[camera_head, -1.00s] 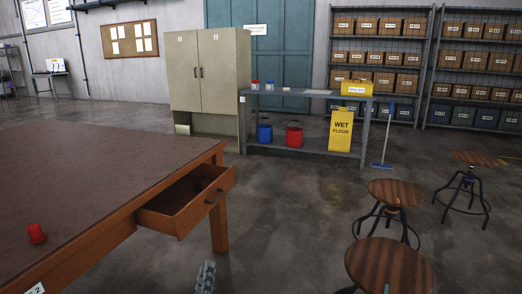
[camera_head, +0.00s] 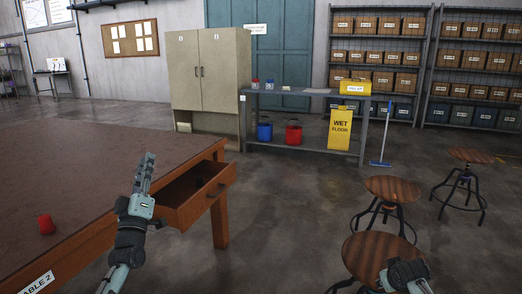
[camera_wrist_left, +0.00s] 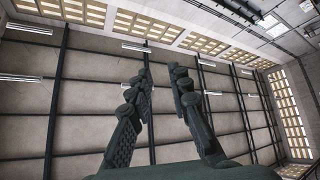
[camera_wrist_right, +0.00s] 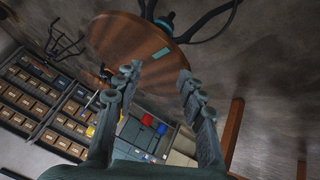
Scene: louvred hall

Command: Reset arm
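My left gripper (camera_head: 147,172) rises in front of the table's right edge, beside the pulled-out drawer, with its fingers pointing up. In the left wrist view its two fingers (camera_wrist_left: 159,75) stand apart with nothing between them, against the ceiling. My right gripper (camera_head: 404,270) shows at the bottom right of the head view, over the edge of the nearest stool. In the right wrist view its fingers (camera_wrist_right: 157,75) are spread and empty, with the wooden stool seat (camera_wrist_right: 120,40) beyond them.
A brown table (camera_head: 90,160) fills the left, with a red object (camera_head: 46,224) on it and its drawer (camera_head: 205,207) open. Round stools (camera_head: 392,188) stand at the right. The middle floor is clear.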

